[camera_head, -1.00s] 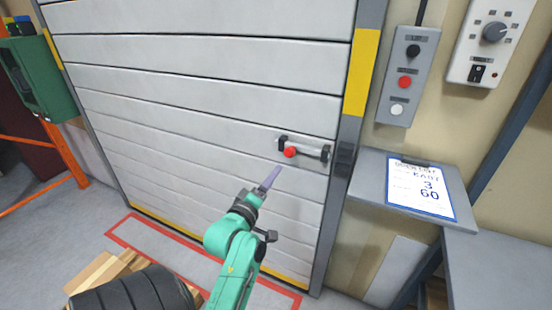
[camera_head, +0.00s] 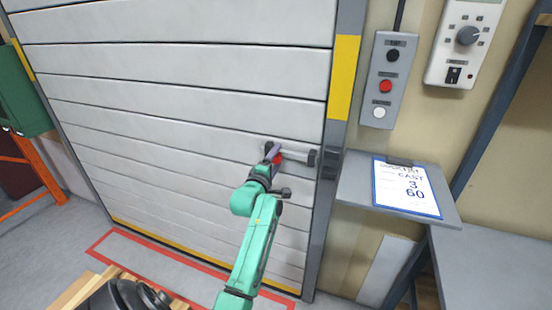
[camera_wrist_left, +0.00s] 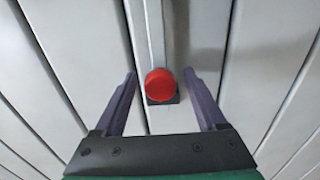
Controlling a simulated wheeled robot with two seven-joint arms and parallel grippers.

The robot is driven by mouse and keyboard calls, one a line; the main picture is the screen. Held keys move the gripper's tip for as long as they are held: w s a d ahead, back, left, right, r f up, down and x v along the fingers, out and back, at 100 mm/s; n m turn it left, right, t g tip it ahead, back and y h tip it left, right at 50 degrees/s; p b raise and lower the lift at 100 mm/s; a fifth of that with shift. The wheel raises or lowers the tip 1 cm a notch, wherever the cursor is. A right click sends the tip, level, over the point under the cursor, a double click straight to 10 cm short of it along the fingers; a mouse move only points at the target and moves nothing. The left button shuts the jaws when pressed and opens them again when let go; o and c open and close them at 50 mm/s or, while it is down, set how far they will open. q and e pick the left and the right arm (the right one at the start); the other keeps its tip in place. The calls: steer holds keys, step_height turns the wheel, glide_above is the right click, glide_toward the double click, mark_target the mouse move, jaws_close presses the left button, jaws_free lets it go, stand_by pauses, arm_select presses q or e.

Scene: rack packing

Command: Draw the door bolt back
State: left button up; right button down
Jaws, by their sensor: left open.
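The door bolt (camera_head: 295,155) is a grey bar in dark brackets, mounted across the pale slatted door (camera_head: 180,115) near its right edge. Its red knob (camera_head: 278,158) is at the bar's left part, partly hidden by my gripper in the head view. My left gripper (camera_head: 272,152) is at the knob. In the left wrist view the red knob (camera_wrist_left: 160,85) lies between the two purple fingers of my open left gripper (camera_wrist_left: 160,100), with a gap on each side. My right gripper is not in view.
A button box (camera_head: 388,80) and a dial panel (camera_head: 466,40) hang on the wall to the right. A shelf with a clipboard (camera_head: 408,188) juts out beside the door frame (camera_head: 330,170). A green box (camera_head: 22,95) is at the left.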

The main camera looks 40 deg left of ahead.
arm_select(q)
jaws_close()
stand_by(1.4)
